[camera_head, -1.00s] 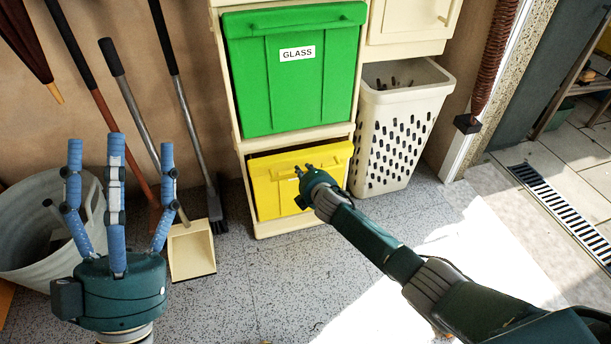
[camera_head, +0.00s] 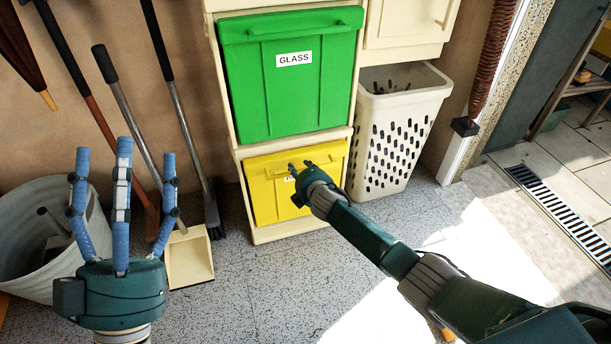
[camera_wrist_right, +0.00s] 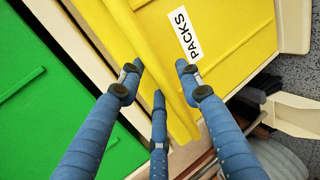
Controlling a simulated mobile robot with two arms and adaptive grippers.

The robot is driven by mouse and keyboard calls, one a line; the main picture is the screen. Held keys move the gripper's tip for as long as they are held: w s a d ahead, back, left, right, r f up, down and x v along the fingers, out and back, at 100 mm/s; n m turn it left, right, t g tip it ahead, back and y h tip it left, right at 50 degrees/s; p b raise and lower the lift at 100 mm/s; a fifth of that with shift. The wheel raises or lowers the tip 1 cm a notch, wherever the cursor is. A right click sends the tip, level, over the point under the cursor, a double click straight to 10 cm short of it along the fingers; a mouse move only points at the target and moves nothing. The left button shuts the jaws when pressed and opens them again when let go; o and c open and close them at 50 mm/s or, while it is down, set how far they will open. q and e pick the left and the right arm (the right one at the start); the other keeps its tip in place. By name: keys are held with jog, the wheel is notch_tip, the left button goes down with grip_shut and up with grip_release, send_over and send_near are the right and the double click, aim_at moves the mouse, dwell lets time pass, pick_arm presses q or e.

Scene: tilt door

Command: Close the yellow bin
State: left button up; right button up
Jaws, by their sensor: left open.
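The yellow bin (camera_head: 266,196) is the low compartment of the beige cabinet, below the green GLASS bin. Its front looks nearly upright; I cannot tell whether it is fully flush with the frame. In the right wrist view the yellow bin front (camera_wrist_right: 222,30) carries a PACKS label and a raised handle ridge. My right gripper (camera_head: 302,168) is at the upper front of the yellow bin. Its fingers (camera_wrist_right: 158,76) are spread, with the handle ridge passing between them; contact is unclear. My left gripper (camera_head: 125,165) is open and empty, pointing up at the left, away from the bin.
The green bin (camera_head: 291,95) sits above in the cabinet. A white perforated basket (camera_head: 394,140) stands to the right. A grey bucket (camera_head: 35,268), a dustpan (camera_head: 189,262) and long-handled tools are at the left. The floor before the cabinet is clear.

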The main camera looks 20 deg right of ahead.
jog(key=v, duration=1.1)
jog(key=shift+s, duration=0.25)
jog(key=shift+d+r, duration=0.1)
jog(key=shift+r, duration=0.05)
